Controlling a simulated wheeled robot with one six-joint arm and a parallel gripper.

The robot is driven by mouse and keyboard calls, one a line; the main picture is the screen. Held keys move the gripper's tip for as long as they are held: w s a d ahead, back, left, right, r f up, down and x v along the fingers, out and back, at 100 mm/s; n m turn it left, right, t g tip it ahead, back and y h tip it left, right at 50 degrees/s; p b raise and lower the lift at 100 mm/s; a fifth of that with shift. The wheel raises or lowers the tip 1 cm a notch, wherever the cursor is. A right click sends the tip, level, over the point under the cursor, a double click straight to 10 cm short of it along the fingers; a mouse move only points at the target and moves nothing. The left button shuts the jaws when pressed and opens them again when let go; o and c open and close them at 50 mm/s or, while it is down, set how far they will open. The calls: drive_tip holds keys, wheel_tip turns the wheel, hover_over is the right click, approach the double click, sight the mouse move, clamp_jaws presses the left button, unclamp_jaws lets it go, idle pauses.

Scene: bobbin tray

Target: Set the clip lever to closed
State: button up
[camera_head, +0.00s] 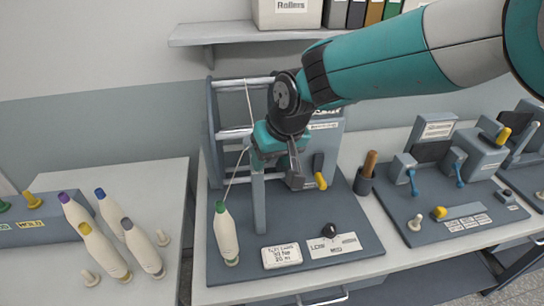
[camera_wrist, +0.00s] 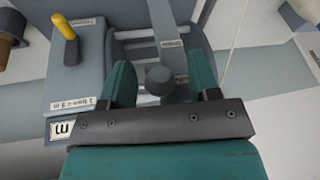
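My gripper (camera_head: 268,152) is in front of the grey frame with pale rods on the middle station, partly hiding it. In the wrist view its two teal fingers (camera_wrist: 163,85) stand apart. A dark grey round knob (camera_wrist: 160,74) on the station lies between them in the picture; I cannot tell whether they touch it. A lever with a yellow handle (camera_head: 320,180) stands to the right of my gripper; what looks like the same yellow handle (camera_wrist: 64,27) is at upper left in the wrist view. No readable label shows which part is the clip lever.
A cream bobbin with a green top (camera_head: 226,235) stands at front left of the middle station (camera_head: 350,268), with thread running up. A black dial (camera_head: 329,230) sits at front. Several bobbins stand left. A shelf (camera_head: 230,36) hangs above. Another station (camera_head: 430,235) stands right.

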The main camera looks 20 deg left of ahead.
drive_tip(key=b+v, duration=0.5)
drive_tip(key=v, duration=1.2)
drive_tip(key=shift+r, duration=0.2)
drive_tip(key=shift+d, duration=0.1)
drive_tip(key=s+d+f+b, duration=0.2)
drive_tip(key=d+f, duration=0.1)
drive_tip(key=d, duration=0.4)
drive_tip(key=s+d+f+b, duration=0.1)
drive_tip(key=d+f+b, duration=0.1)
drive_tip(key=d+f, duration=0.35)
drive_tip(key=s+d+f+m+b, duration=0.1)
drive_tip(key=s+d+f, duration=0.3)
drive_tip(key=s+d, duration=0.3)
drive_tip(key=s+d+f+g+b, duration=0.1)
drive_tip(key=s+d+f+b, duration=0.1)
drive_tip(key=s+d+f, duration=0.3)
drive_tip(key=shift+s+d+m+g+y+b, duration=0.3)
drive_tip(key=shift+s+d+m, duration=0.1)
drive_tip(key=shift+s+d, duration=0.85)
drive_tip(key=shift+f, duration=0.1)
idle(0.6)
